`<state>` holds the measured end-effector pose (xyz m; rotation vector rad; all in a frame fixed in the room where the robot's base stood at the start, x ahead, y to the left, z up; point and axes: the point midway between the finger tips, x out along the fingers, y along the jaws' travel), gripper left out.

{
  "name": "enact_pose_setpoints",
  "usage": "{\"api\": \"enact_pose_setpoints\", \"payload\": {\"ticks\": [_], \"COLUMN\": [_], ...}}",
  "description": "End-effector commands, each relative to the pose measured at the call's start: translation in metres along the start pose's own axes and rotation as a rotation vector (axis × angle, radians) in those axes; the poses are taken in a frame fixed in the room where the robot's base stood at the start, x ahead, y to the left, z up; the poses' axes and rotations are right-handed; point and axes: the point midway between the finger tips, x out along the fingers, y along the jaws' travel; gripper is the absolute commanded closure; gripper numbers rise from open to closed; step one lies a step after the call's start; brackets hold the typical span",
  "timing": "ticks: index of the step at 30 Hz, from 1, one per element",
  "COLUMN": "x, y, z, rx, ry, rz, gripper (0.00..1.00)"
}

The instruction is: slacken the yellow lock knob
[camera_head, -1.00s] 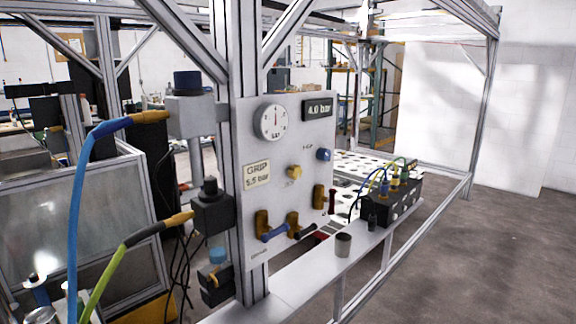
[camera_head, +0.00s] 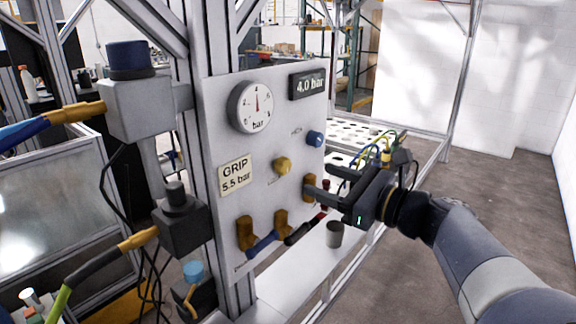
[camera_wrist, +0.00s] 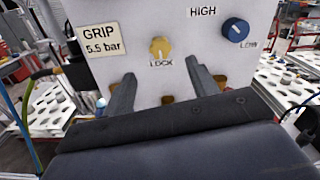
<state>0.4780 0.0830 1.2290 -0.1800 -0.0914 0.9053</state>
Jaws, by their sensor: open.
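The yellow lock knob (camera_head: 283,166) sits on the front of the upright grey panel (camera_head: 225,120), below and right of the round gauge. In the wrist view the yellow knob (camera_wrist: 160,47) shows whole, with the word LOCK printed under it. My gripper (camera_head: 312,188) is open and empty, in front of the panel, lower and to the right of the knob in the head view. In the wrist view my two fingers (camera_wrist: 163,76) point at the panel, and the knob appears above and between their tips, not touched.
A blue knob (camera_head: 315,139) marked HIGH and LOW is up and right of the yellow one. Brass valves (camera_head: 246,233) with blue, black and red handles sit lower on the panel. A grey cup (camera_head: 334,234) stands on the ledge.

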Motion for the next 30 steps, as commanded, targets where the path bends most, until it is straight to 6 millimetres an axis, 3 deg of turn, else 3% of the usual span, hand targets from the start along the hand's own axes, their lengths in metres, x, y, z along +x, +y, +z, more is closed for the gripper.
{"api": "enact_pose_setpoints", "payload": {"ticks": [9, 15, 28, 30], "x": [0.056, 0.08, 0.088, 0.088], "y": [0.001, 0.001, 0.0, 0.0], "z": [0.0, 0.0, -0.001, -0.001], "rx": [0.001, -0.001, -0.001, -0.002], "ry": [0.002, 0.002, 0.003, 0.003], "rz": [0.005, 0.003, 0.0, 0.0], "gripper": [0.44, 0.44, 0.44, 0.5]}}
